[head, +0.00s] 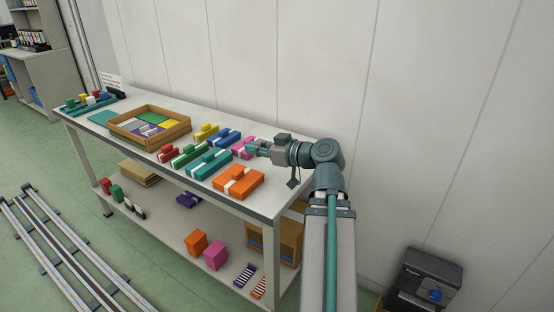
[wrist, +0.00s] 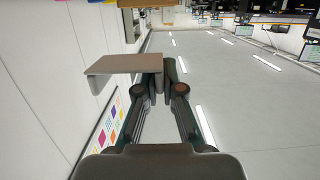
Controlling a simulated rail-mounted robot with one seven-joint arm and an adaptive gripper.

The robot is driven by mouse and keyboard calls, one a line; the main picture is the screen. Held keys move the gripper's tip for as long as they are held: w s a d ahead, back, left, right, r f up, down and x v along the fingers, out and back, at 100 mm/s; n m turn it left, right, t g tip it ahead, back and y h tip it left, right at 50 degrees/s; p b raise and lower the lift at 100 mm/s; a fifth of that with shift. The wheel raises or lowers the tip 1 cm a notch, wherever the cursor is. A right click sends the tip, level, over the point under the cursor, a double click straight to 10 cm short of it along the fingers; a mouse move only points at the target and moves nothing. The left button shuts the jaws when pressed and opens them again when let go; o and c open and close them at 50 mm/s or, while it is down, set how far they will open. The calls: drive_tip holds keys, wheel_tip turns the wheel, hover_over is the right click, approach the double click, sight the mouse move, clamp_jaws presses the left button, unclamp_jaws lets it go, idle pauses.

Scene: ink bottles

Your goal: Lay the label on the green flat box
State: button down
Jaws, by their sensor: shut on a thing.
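The green flat box (head: 189,154) lies on the table top between the red box and the teal box, with a pale band across it. My gripper (head: 257,148) is at the right of the table, beside the pink box and to the right of the green box. In the wrist view my gripper (wrist: 162,78) is shut on a thin flat grey-brown piece (wrist: 120,65), which looks like the label. It sticks out to the left of the fingertips. I cannot make the label out in the head view.
Red (head: 168,154), teal (head: 209,164), orange (head: 238,181), yellow (head: 206,132), blue (head: 225,138) and pink (head: 243,147) boxes stand close around. A wooden tray (head: 181,137) with coloured pieces is to their left. The wall is close behind the table.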

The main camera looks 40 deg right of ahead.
drive_tip(key=shift+w+d+p, duration=0.1)
drive_tip(key=shift+d+p, duration=0.7)
drive_tip(key=shift+p, duration=0.3)
hover_over(279, 173)
drive_tip(key=a, duration=0.1)
wheel_tip(279, 173, down, 6)
drive_tip(key=shift+f, duration=0.25)
drive_tip(key=shift+d+f, duration=0.35)
drive_tip(key=shift+f, duration=0.15)
drive_tip(key=shift+d+f, duration=0.2)
drive_tip(key=shift+f, duration=1.6)
drive_tip(key=shift+f+b, duration=0.2)
drive_tip(key=shift+b, duration=0.1)
drive_tip(key=c, duration=1.3)
unclamp_jaws()
drive_tip(key=shift+r, duration=0.1)
